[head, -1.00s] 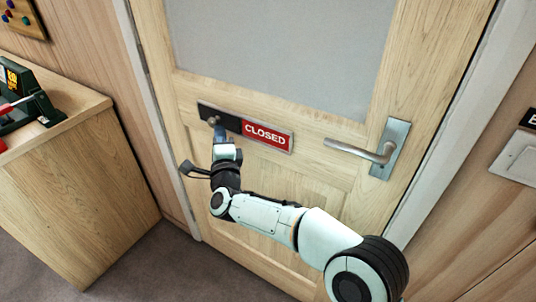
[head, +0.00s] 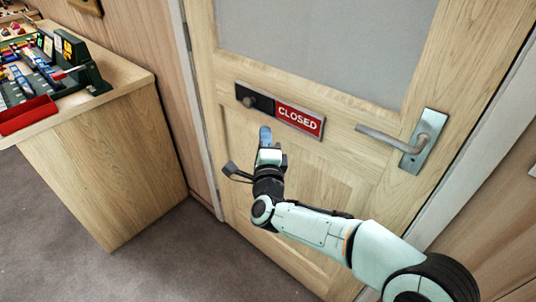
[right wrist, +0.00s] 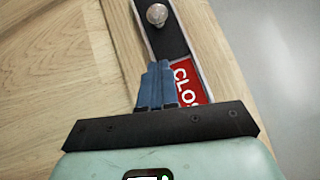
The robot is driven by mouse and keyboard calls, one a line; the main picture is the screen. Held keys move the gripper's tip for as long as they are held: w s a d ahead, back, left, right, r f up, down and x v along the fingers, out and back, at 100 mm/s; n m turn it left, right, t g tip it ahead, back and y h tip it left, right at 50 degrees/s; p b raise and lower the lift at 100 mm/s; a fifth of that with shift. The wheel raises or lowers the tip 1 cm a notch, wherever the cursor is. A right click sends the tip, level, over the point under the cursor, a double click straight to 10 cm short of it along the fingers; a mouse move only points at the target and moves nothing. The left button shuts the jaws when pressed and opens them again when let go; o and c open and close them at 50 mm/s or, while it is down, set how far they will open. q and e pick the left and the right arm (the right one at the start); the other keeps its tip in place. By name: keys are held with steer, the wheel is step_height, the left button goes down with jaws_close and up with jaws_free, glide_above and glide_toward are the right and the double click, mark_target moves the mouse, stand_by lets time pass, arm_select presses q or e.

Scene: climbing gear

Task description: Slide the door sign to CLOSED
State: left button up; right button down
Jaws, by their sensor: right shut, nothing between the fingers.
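The door sign (head: 281,109) is a long plate on the wooden door, with a black slider at its left and a red panel reading CLOSED (head: 297,119) at its right. A round knob (head: 250,102) stands out on the black slider, near the left end. In the right wrist view the knob (right wrist: 157,14) and part of the red panel (right wrist: 187,78) show; the rest of the lettering is hidden by my gripper. My right gripper (head: 265,135) is shut and empty, just below the sign and apart from the knob. Its blue fingers (right wrist: 156,82) show together. My left gripper is not in view.
A metal door handle (head: 391,142) is right of the sign. A wooden counter (head: 105,95) with a red tray (head: 28,115) and several pieces of gear stands at the left. Grey floor lies clear between counter and door.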

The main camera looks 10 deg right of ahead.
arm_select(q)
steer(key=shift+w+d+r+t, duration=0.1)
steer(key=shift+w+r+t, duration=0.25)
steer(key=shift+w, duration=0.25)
arm_select(e)
steer(key=s, duration=0.5)
steer(key=shift+s+a+f, duration=0.1)
steer(key=shift+a+f, duration=0.2)
steer(key=shift+a, duration=0.05)
